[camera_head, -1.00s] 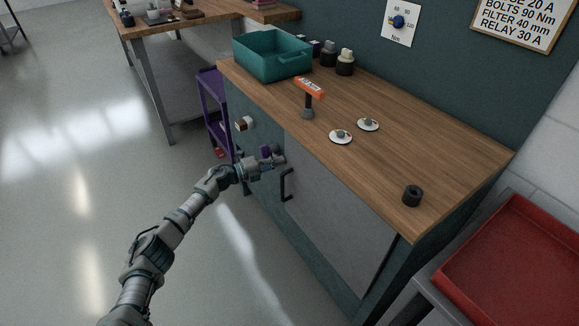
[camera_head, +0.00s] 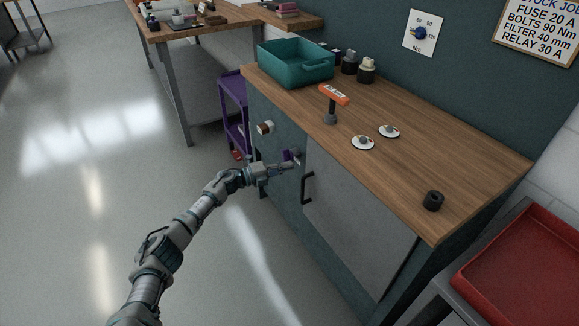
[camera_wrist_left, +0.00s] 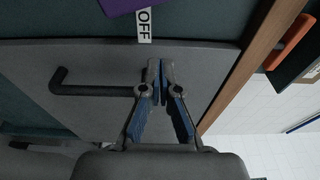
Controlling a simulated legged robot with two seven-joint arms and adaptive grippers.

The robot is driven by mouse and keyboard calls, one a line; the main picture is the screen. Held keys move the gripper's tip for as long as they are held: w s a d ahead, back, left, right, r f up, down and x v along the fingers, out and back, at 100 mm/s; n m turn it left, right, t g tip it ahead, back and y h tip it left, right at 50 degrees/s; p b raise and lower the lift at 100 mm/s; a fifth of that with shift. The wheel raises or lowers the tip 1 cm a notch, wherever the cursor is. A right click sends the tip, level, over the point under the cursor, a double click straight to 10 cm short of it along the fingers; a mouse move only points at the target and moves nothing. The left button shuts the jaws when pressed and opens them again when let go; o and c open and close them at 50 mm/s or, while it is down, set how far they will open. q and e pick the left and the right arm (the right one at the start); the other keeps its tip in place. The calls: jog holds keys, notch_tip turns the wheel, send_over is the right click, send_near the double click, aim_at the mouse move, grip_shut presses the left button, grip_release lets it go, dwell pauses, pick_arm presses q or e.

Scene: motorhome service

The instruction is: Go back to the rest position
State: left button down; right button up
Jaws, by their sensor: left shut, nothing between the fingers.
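My left gripper (camera_head: 292,164) is shut and empty in front of the workbench cabinet, in the head view. In the left wrist view the closed fingertips (camera_wrist_left: 161,64) meet below a white "OFF" label (camera_wrist_left: 145,25). The purple part (camera_wrist_left: 122,5) shows at the top edge there, and the black handle (camera_wrist_left: 95,89) lies to the left of the fingers. Whether the fingers touch the cabinet front, I cannot tell. My right gripper is not in view.
The wooden worktop (camera_head: 400,175) carries a teal bin (camera_head: 296,66), an orange-topped tool (camera_head: 333,96), two white discs (camera_head: 363,143) and a black ring (camera_head: 433,201). A red tray (camera_head: 530,265) stands at the right. A purple cart (camera_head: 235,112) stands behind. The floor at left is clear.

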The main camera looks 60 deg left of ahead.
pick_arm(q)
jog(key=s+a+f, duration=0.1)
jog(key=s+a, duration=0.4)
jog(key=a, duration=0.1)
jog(key=shift+s+a, duration=0.3)
jog(key=shift+s, duration=0.05)
